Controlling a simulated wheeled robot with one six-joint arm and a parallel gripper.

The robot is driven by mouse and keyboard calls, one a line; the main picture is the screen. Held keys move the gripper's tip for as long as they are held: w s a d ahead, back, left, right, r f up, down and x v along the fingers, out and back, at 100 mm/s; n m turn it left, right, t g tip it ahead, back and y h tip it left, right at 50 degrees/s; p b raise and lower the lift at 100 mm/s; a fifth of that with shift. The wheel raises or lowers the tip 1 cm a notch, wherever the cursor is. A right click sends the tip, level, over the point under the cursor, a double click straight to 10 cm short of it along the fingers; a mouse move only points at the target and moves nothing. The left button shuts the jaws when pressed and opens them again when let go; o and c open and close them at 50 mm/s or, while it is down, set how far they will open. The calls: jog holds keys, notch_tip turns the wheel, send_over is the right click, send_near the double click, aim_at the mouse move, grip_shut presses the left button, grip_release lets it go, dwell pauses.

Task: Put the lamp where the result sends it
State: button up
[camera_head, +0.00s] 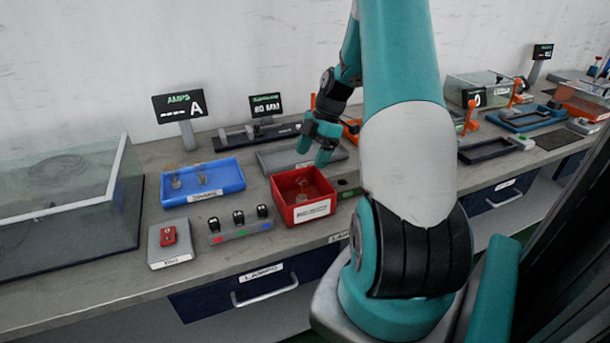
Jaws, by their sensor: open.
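My gripper (311,156) is open, fingers pointing down, above and behind the red bin (311,210). I see nothing between its fingers. Inside the red bin lies a small pale and amber thing (302,184), which looks like a lamp; its details are too small to tell. The bin's white label is too blurred to read surely. A blue tray (228,184) to the left holds two small clear lamps (201,178), standing apart from each other. A black display (180,106) behind the tray reads "AMPS" and a large "A". A second display (266,104) seems to read "80 MM".
A grey block (238,228) with several black-topped posts stands left of the bin. A grey box with a red button (168,235) is further left. A glass-walled case (60,190) fills the left end. A grey tray (275,160) lies behind the bin. My arm hides the bench's middle.

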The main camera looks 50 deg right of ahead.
jog(key=w+a+r+m, duration=0.1)
jog(key=w+a+r, duration=0.1)
jog(key=a+r, duration=0.65)
jog(key=w+a+r+m, duration=0.1)
jog(key=a+r, duration=0.2)
jog(key=a, duration=1)
jog(key=s+a+r+m, duration=0.2)
jog(key=s+a, duration=0.6)
jog(key=a, duration=0.2)
jog(key=s+a+r+m+g, duration=0.1)
jog(key=s+a+r+m, duration=0.1)
jog(key=s+a, duration=0.7)
jog(key=shift+a+m, duration=0.6)
jog(key=shift+s, duration=0.1)
